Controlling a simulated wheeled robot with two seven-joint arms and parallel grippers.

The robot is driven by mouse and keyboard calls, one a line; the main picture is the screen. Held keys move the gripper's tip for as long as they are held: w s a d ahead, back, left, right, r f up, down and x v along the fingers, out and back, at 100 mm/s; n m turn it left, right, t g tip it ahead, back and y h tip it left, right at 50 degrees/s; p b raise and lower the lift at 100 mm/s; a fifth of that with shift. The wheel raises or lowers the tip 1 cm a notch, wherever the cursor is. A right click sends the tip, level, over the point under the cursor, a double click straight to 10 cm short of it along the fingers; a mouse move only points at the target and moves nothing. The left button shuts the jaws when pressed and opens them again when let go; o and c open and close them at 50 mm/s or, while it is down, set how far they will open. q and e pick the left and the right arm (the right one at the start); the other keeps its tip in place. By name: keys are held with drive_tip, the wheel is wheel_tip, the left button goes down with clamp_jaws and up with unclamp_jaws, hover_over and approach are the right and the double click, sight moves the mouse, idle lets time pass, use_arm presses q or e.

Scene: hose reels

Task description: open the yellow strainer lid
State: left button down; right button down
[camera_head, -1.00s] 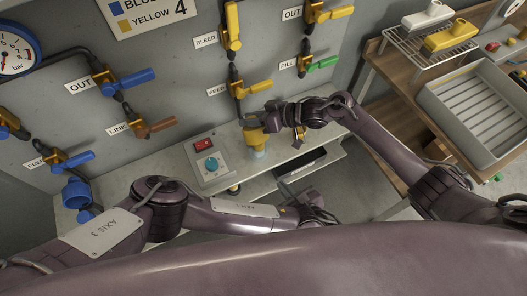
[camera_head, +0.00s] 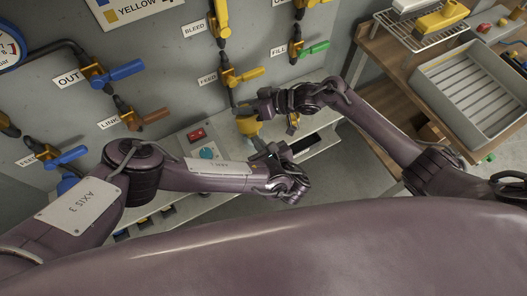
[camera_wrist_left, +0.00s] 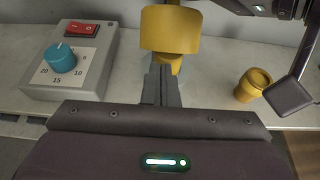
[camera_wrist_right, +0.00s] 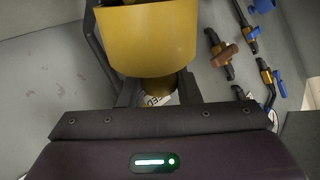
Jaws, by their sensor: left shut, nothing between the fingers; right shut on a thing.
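The yellow strainer (camera_head: 248,127) is at the wall side of the bench, below the FEED valve. My right gripper (camera_head: 257,108) is shut on it; the right wrist view shows a wide yellow cylinder (camera_wrist_right: 150,38) with a narrower yellow part between the fingers (camera_wrist_right: 157,90). I cannot tell where lid and body meet. My left gripper (camera_head: 272,151) is shut and empty, close in front of the strainer. In the left wrist view its closed fingers (camera_wrist_left: 162,84) point at the strainer's lower part (camera_wrist_left: 170,32); contact is unclear.
A control box with a teal knob (camera_wrist_left: 63,58) and red switch stands left of the strainer. A small yellow cup-like piece (camera_wrist_left: 253,85) is on the bench (camera_wrist_left: 215,75) to the right. Valves, including the green-handled FILL valve (camera_head: 315,48), line the wall. A grey tray (camera_head: 466,97) is at right.

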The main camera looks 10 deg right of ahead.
use_arm(q)
drive_tip(key=shift+w+r, duration=0.2)
drive_tip(key=shift+r, duration=0.1)
use_arm(e)
drive_tip(key=shift+w+r, duration=0.1)
drive_tip(key=shift+r, duration=0.05)
use_arm(q)
drive_tip(key=shift+w+a+r+g, duration=0.25)
drive_tip(key=shift+w+r+g, duration=0.05)
drive_tip(key=shift+w+r, duration=0.35)
use_arm(e)
drive_tip(key=c, duration=1.2)
unclamp_jaws()
use_arm(q)
drive_tip(key=shift+s+d, duration=0.1)
drive_tip(key=shift+s, duration=0.1)
use_arm(e)
drive_tip(key=shift+o, duration=0.4)
drive_tip(key=shift+d, duration=0.1)
